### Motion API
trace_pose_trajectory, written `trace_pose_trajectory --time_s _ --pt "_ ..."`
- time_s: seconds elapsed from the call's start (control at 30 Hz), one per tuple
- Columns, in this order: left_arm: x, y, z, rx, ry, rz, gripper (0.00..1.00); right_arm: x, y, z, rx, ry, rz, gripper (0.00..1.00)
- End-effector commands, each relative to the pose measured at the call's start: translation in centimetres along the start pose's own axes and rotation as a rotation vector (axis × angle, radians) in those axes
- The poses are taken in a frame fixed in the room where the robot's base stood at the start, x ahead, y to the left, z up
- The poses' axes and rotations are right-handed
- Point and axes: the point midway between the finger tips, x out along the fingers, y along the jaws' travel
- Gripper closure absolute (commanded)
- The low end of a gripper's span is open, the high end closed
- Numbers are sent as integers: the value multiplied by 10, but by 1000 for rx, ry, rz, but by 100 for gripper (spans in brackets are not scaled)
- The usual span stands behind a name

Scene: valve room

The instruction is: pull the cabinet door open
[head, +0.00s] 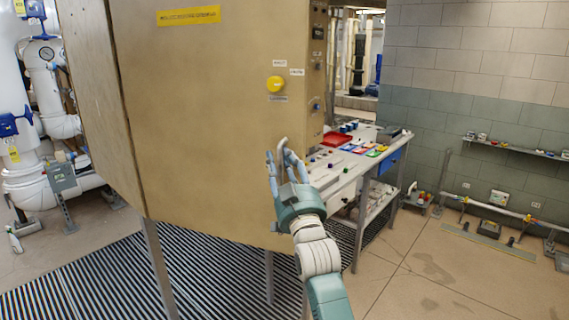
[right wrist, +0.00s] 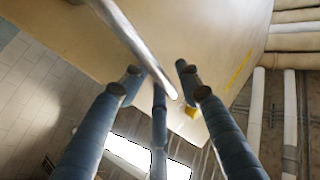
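The tan cabinet (head: 205,120) fills the upper middle of the head view, with a yellow label and a yellow round button (head: 275,84) on its broad face. I see no clear gap at the door. My right gripper (head: 277,158) is in front of the lower right of this face. In the right wrist view, a pale metal bar handle (right wrist: 138,45) runs from the upper left to between the fingers of my right gripper (right wrist: 158,82). The fingers are spread apart on either side of the bar and do not visibly grip it. My left gripper is out of view.
A workbench (head: 340,185) with red and coloured trays stands right of the cabinet. White pipes with blue valves (head: 10,125) stand at the left. A striped floor grating (head: 100,275) lies below the cabinet. Bare floor (head: 440,280) is open at the lower right.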

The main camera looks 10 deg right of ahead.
Motion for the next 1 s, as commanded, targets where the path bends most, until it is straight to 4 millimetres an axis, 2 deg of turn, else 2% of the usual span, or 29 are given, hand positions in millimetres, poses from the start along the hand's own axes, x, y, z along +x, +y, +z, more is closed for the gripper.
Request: trace_pose_trajectory --time_s 0.17,0.4,0.6,0.8,1.0 --pt "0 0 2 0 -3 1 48 -16 0 0 1 2 -1 64" --pt "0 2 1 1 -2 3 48 -68 0 2 1 -2 0 64" --pt "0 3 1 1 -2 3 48 -103 1 2 0 -2 1 64" --pt "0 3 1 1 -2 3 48 -119 2 1 0 -1 1 64" --pt "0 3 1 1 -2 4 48 -120 2 1 0 0 1 64"
